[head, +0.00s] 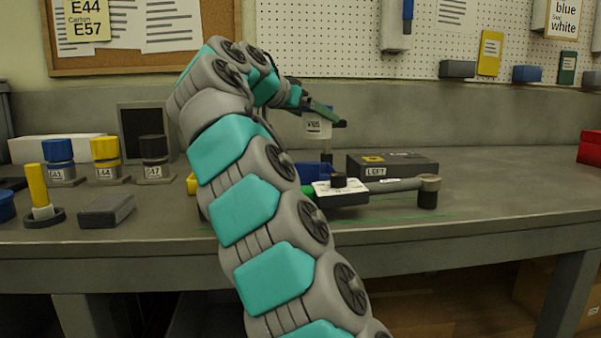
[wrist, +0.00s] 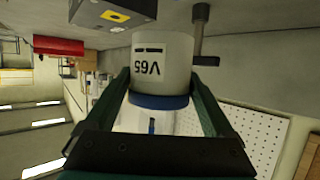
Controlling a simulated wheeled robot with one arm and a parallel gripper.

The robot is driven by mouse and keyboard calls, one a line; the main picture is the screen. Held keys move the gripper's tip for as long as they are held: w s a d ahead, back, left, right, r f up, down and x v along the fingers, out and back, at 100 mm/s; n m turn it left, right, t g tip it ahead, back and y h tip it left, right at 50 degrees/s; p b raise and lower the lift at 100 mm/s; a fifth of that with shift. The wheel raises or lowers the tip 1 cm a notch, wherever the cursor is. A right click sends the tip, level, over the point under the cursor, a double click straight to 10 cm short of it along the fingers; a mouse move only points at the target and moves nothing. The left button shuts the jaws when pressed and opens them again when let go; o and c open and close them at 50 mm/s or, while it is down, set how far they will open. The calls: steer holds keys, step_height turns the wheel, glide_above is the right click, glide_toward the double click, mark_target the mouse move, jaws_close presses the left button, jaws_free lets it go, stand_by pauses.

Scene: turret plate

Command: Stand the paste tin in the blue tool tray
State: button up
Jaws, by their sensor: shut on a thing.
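The paste tin, a white cylinder labelled V65 with a blue band, is between the fingers of my gripper in the wrist view (wrist: 163,62). In the head view the white tin (head: 317,127) hangs under my gripper (head: 321,111), above the bench. My gripper (wrist: 163,88) is shut on it. A blue shape (head: 309,171), likely the blue tool tray, shows below and left of the tin. My arm hides much of it, so its inside cannot be seen.
A dark box marked LEFT (head: 408,165) stands right of the blue shape. A long tool with a grey handle (head: 385,186) lies in front. Capped cylinders (head: 105,150) and a grey block (head: 106,210) stand at left. The right bench is mostly clear.

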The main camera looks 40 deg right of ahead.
steer(key=shift+w+d+f, duration=0.1)
steer(key=shift+w, duration=0.1)
step_height(320, 180, down, 2)
steer(key=shift+s+f+b, duration=0.15)
steer(key=shift+b, duration=0.55)
steer(key=shift+f+b, duration=0.3)
steer(key=shift+f, duration=3.45)
steer(key=shift+f, duration=0.1)
